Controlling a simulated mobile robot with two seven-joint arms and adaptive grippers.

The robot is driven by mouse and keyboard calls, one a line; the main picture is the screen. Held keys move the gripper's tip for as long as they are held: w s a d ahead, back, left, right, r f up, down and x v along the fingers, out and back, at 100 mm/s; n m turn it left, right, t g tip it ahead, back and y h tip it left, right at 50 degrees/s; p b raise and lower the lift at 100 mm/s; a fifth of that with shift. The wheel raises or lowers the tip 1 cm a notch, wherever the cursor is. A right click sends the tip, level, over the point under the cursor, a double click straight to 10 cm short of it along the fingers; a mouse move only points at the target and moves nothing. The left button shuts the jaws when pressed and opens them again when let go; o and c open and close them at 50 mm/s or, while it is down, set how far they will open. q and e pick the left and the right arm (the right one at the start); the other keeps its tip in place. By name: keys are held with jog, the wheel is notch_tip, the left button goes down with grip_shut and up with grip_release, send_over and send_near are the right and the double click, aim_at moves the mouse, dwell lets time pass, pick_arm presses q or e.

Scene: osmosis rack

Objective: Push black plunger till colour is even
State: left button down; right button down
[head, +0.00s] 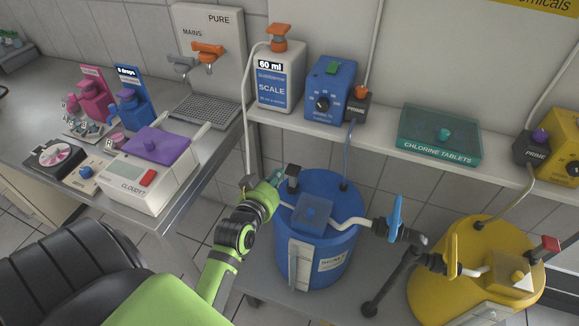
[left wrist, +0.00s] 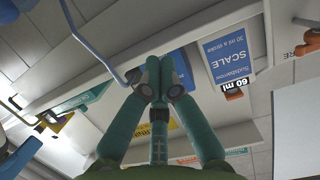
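A black plunger cap (head: 293,170) stands at the back left of the lid of the blue drum (head: 325,190). My left gripper (head: 277,177) is just left of the cap, close to it; I cannot tell whether they touch. In the left wrist view its teal fingers (left wrist: 151,88) are together at the tips, with nothing visible between them. The plunger cannot be made out in that view. The liquid whose colour matters is not visible. My right gripper is in neither view.
The shelf above holds the white scale bottle (head: 279,80), a blue dosing box (head: 329,88) and chlorine tablets (head: 440,135). A yellow drum (head: 430,285) stands right, beyond a blue valve handle (head: 396,216). A white CLOUDY? device (head: 155,175) sits on the left counter.

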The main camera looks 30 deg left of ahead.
pick_arm(q)
jog(key=p, duration=0.1)
send_over(293, 170)
jog(key=s, duration=0.2)
notch_tip(293, 170, down, 2)
jog(key=shift+w+f, duration=0.1)
jog(key=shift+f, duration=2.05)
